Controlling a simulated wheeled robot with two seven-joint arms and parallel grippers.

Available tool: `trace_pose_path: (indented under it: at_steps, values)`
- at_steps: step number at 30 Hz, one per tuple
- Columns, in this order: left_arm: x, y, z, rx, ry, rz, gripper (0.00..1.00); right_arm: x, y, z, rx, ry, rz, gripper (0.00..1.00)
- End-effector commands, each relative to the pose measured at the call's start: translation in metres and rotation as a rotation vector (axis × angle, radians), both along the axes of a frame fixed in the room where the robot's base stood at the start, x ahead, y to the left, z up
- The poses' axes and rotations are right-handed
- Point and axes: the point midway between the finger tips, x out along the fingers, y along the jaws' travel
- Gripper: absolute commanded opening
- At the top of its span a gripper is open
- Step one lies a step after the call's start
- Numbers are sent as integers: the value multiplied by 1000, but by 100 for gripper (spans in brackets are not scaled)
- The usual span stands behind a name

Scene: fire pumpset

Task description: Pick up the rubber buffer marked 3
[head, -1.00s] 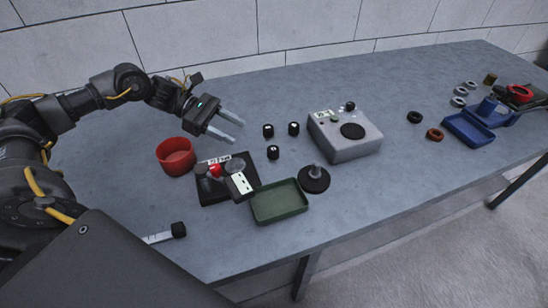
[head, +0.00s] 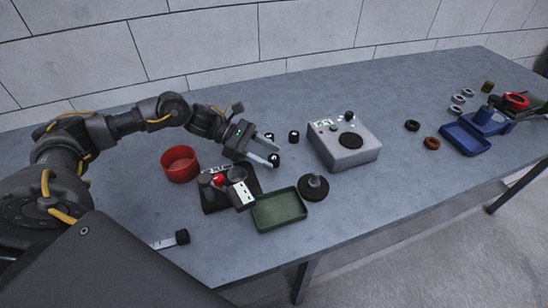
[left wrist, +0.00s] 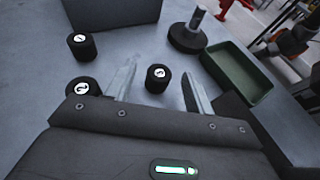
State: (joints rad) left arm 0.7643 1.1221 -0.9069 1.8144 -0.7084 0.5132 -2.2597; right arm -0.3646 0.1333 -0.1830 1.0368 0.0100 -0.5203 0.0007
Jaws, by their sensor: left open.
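Three short black rubber buffers with white number discs stand on the grey bench. One buffer (head: 274,160) is at the fingertips of my left gripper (head: 270,150). In the left wrist view this buffer (left wrist: 157,80) stands just ahead, between the lines of the two open fingers (left wrist: 157,88), and nothing is gripped. Its mark looks like a 3 but is too small to be sure. A second buffer (left wrist: 83,89), seemingly marked 2, stands outside the left finger. The third buffer (left wrist: 82,47), apparently marked 1, stands farther off. My right gripper is out of view.
A green tray (head: 280,224) and a black round base with a post (head: 314,186) lie nearby. A grey box with a black disc (head: 345,155) stands to the right. A red bowl (head: 180,163) and a black fixture (head: 215,205) are left of the tray.

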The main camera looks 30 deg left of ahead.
Motion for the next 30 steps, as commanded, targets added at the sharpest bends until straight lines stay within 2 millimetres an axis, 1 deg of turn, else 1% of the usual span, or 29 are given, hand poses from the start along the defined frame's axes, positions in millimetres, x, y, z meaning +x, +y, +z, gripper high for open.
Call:
trace_pose_path:
  at_steps: [3,9,11,20,21,30]
  values:
    - [2,-6,-2,0,-1,2,53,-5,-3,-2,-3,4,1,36]
    - [2,-6,-3,1,-1,2,53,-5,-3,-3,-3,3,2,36]
    - [2,-6,-3,1,-1,2,47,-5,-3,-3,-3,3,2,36]
    - [2,-6,-3,1,-1,2,7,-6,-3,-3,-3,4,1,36]
    - [2,-6,-3,1,-1,2,5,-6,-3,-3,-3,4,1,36]
    - [2,-6,0,0,-2,1,5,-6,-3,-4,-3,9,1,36]
